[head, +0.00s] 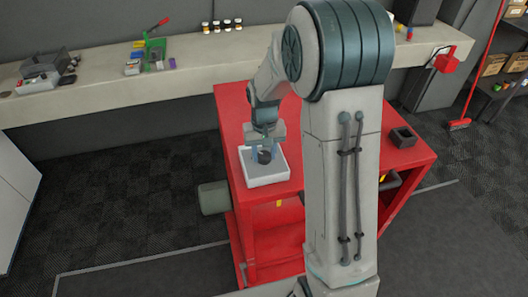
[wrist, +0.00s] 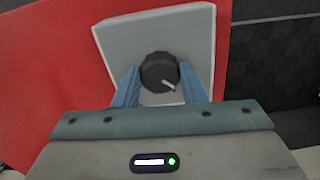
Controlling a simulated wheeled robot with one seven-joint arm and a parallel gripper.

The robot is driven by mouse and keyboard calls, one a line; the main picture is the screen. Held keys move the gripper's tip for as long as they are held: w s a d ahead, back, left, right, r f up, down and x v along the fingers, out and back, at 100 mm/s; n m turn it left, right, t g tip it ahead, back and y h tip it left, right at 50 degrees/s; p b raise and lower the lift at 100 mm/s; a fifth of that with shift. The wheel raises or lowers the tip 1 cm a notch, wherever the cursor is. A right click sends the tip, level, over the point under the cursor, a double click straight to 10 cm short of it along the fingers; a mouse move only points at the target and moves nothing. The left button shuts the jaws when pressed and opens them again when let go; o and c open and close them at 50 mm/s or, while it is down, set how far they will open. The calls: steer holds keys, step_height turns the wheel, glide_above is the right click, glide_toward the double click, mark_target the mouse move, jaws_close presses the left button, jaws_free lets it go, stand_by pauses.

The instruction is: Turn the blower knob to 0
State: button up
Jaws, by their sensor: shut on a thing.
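The blower knob (wrist: 158,70) is a dark round knob with a white pointer line. In the wrist view its pointer aims to the lower right. It sits on a light grey control box (wrist: 118,40), which also shows on the red cart in the head view (head: 266,180). My gripper (wrist: 160,82) has its two blue fingers on either side of the knob, shut on it. In the head view my gripper (head: 266,152) points down at the box, and the knob (head: 265,157) is partly hidden between the fingers. No scale marks are readable around the knob.
The red cart (head: 400,165) carries a small dark open box (head: 403,137) at its right. A long bench (head: 100,95) with tools and jars runs behind. A grey cylinder (head: 213,198) sticks out at the cart's left. The left floor is mostly clear.

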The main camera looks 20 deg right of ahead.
mark_target(264, 155)
steer(key=shift+n+b, duration=0.35)
steer(key=shift+n, duration=0.85)
steer(key=o, duration=1)
steer(key=shift+r, duration=0.15)
step_height(264, 155, up, 14)
steer(key=shift+f+b, duration=0.15)
steer(key=shift+b, duration=0.55)
